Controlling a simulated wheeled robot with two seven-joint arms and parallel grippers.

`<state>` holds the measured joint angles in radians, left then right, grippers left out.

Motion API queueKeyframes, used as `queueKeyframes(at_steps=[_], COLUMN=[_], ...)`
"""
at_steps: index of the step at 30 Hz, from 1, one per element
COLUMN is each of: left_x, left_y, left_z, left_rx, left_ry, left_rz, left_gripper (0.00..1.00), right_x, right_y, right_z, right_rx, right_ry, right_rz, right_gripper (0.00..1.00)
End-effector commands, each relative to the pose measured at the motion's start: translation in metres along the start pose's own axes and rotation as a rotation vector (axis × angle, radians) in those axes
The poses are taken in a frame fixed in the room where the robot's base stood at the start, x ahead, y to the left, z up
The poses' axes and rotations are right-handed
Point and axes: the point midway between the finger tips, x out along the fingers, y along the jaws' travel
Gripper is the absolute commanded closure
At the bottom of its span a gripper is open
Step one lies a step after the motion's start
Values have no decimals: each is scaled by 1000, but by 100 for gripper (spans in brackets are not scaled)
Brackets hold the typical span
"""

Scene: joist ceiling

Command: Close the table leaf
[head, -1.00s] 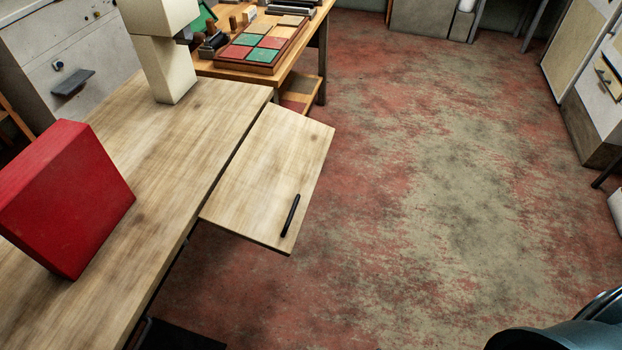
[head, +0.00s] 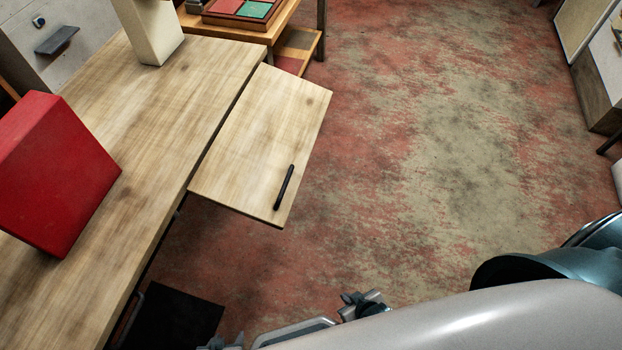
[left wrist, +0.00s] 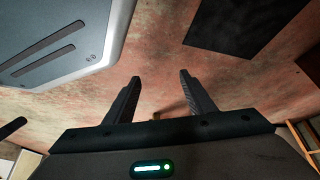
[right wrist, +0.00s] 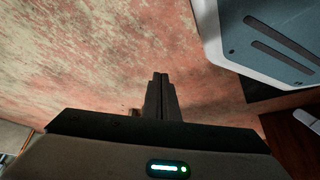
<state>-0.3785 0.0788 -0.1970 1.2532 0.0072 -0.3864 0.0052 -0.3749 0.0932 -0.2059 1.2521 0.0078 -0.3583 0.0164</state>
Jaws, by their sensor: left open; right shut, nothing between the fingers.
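The table leaf (head: 255,130) is a pale wooden panel sticking out from the right edge of the wooden table (head: 190,95) in the head view. It looks roughly level with the tabletop, with a dark seam between them. A black bar handle (head: 284,187) sits near its front outer corner. My left gripper (head: 218,344) barely shows at the bottom edge of the head view. In the left wrist view its fingers (left wrist: 160,95) are apart and empty. My right gripper (head: 362,302) is below the leaf in the picture, apart from it. In the right wrist view its fingers (right wrist: 160,92) are together, empty.
A red block (head: 50,175) and a cream block-shaped object (head: 150,30) stand on the table. A second wooden table (head: 255,35) with a tray stands behind. A black flat panel (head: 172,318) lies low beside the table. Worn red floor right of the leaf is clear.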

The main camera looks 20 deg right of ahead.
Motion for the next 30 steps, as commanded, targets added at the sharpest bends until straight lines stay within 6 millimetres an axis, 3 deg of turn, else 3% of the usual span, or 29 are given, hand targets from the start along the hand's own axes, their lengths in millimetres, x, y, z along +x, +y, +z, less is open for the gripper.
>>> queueKeyframes(at_steps=[5, 8, 12, 15, 18, 22, 25, 30], left_x=[0, -2, -9, -17, -26, -40, -53, -71], left_y=[-1, -2, -5, -7, -10, -13, -15, -18], left_z=[-4, -8, -14, -19, -22, -27, -29, -31], left_rx=[-2, -4, -6, -8, -10, -12, -14, -15], left_ry=[-16, -32, -64, -89, -116, -149, -174, -210], left_rz=[-2, -4, -7, -10, -14, -18, -21, -24], left_gripper=[50, 50, 50, 50, 50, 50, 50, 50], right_x=[-1, -8, -36, -67, -104, -157, -199, -258], right_y=[44, 75, 114, 129, 133, 125, 112, 90], right_z=[-48, -94, -171, -224, -269, -312, -331, -342], right_rx=[-30, -57, -112, -161, -210, -276, -322, -381], right_ry=[127, 244, 445, 590, 719, 855, 930, 992], right_rz=[24, 30, 4, -47, -124, -256, -376, -559], right_gripper=[100, 100, 100, 100, 100, 100, 100, 100])
